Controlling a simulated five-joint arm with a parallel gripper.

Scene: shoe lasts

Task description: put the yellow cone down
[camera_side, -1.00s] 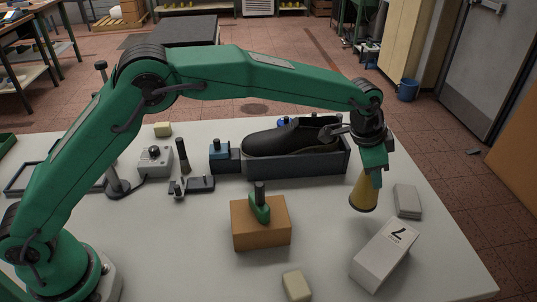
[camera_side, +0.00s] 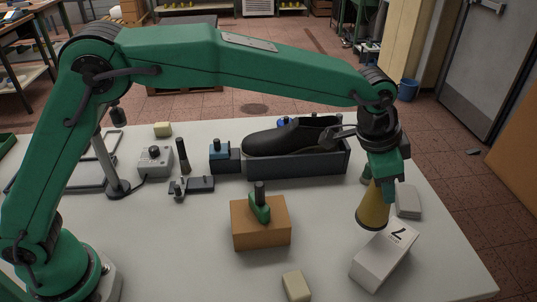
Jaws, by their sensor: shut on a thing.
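The yellow cone (camera_side: 373,207) is in the side view at the right, wide end down. My gripper (camera_side: 380,187) is shut on its narrow upper part, which the fingers partly hide. The cone's base is just behind the white box marked 7 (camera_side: 384,256). I cannot tell whether the base touches the table (camera_side: 330,205) or hangs slightly above it.
A grey block (camera_side: 408,201) lies close to the right of the cone. A grey tray (camera_side: 300,164) with a black shoe last (camera_side: 285,138) stands behind. An orange block (camera_side: 260,223) with a green piece is left. Table between is clear.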

